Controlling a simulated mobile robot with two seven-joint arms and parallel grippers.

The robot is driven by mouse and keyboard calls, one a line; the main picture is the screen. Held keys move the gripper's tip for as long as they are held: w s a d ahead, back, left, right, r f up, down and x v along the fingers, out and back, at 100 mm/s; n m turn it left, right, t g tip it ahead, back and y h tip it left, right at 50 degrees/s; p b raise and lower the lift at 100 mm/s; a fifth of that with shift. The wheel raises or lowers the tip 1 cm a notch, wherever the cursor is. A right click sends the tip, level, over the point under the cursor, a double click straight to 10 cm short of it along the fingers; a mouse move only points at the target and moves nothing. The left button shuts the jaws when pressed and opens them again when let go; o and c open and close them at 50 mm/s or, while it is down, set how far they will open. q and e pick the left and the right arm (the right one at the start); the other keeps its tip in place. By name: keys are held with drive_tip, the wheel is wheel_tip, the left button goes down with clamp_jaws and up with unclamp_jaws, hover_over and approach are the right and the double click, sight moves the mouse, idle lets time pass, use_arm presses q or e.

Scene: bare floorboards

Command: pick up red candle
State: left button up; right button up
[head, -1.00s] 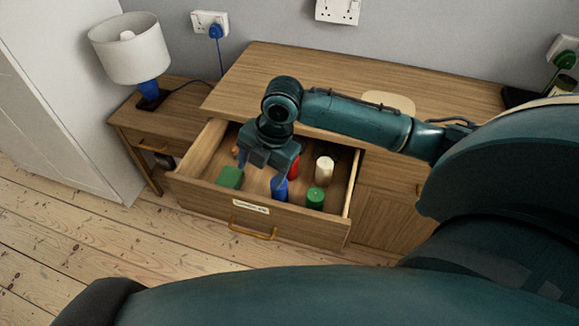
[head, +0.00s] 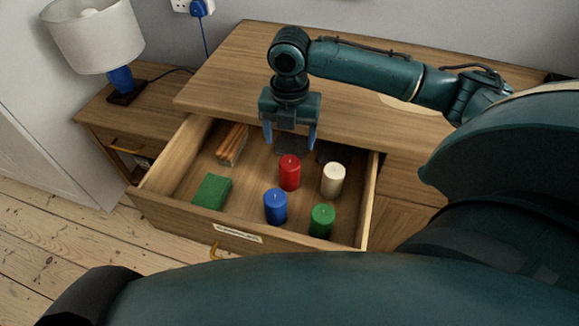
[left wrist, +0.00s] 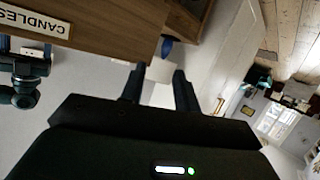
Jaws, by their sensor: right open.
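The red candle (head: 289,173) stands upright in the open drawer (head: 365,215), between the blue candle (head: 275,207) and the white candle (head: 333,180). My right gripper (head: 290,142) is open and empty, pointing down over the back part of the drawer. It is just behind and above the red candle and not visibly touching it. My left gripper (left wrist: 157,85) shows only in the left wrist view. Its two fingers are apart with nothing between them, away from the candles.
A green candle (head: 322,221), a green box (head: 212,191) and a bundle of brown sticks (head: 232,145) are also in the drawer. The dresser top (head: 235,75) overhangs its back. A lamp (head: 95,35) stands left. The drawer label (left wrist: 35,20) reads CANDLES.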

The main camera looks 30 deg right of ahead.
wheel_tip(320, 180, down, 9)
drive_tip(key=shift+s+f+b, duration=0.15)
drive_tip(key=shift+b, duration=0.8)
drive_tip(key=c, duration=1.1)
drive_tip(key=shift+c, duration=0.2)
drive_tip(key=shift+r, duration=0.2)
